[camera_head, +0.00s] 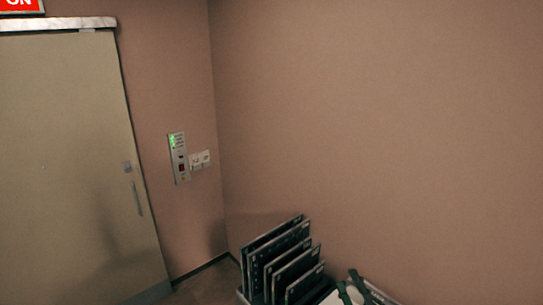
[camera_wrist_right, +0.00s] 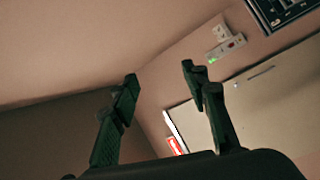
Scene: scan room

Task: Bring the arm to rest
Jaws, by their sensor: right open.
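My right gripper (camera_head: 349,281) shows at the bottom edge of the head view, just right of a rack of dark panels. Its two dark green fingers are apart. In the right wrist view the open fingers (camera_wrist_right: 159,72) have nothing between them, only wall behind. My right arm shows only as a small pale part at the bottom of the head view. My left gripper is in neither view.
Several dark flat panels (camera_head: 287,265) stand upright in a rack close left of my right gripper. A closed door (camera_head: 65,170) is at the left, with a wall control panel (camera_head: 179,158) beside it. The wall (camera_head: 390,130) at the right is bare.

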